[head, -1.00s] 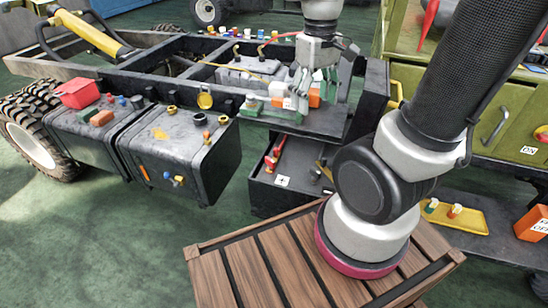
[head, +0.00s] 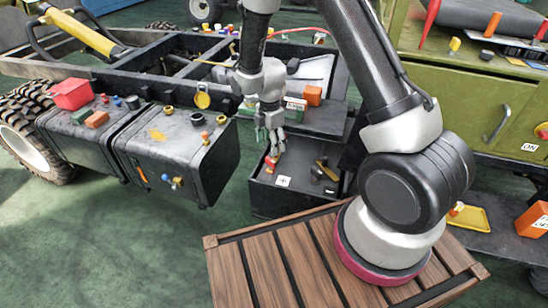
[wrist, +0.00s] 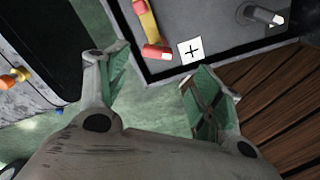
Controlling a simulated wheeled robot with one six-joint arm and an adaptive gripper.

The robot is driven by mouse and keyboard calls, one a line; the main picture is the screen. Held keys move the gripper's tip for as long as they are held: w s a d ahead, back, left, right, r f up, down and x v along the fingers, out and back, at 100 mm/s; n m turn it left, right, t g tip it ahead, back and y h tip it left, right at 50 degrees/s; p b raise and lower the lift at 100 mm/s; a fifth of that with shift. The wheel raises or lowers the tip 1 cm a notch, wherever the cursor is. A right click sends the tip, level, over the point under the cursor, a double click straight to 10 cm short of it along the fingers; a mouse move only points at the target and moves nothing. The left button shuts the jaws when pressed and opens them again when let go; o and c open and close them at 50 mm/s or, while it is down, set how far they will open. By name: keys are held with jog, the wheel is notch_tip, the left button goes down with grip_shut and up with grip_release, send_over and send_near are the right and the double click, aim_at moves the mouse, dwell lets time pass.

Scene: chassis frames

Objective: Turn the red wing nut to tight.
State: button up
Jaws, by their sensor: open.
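A small red part with yellow on it (head: 272,161) sits at the left side of an open dark box (head: 272,206) under the chassis frame. In the wrist view it shows as a yellow bar with red ends (wrist: 148,26), beside a white plus label (wrist: 191,50). I cannot make out wings on it, so I cannot tell whether it is the wing nut. My gripper (head: 269,143) is just above this red part, fingers pointing down. In the wrist view my gripper (wrist: 155,62) has its fingers spread apart with nothing between them. The red part lies beyond the fingertips.
A grey post (wrist: 262,14) stands in the box to the right. Dark tanks (head: 180,150) with caps and valves are left of the box. A slatted wooden crate (head: 265,270) is in front. The green cabinet (head: 470,100) is at right.

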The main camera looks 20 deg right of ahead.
aim_at(270, 159)
jog(key=shift+w+n, duration=0.15)
jog(key=shift+n, duration=0.35)
jog(key=shift+f, duration=0.2)
notch_tip(270, 159, down, 7)
jog(key=shift+f, duration=0.2)
jog(key=shift+c, duration=0.2)
jog(key=c, duration=1)
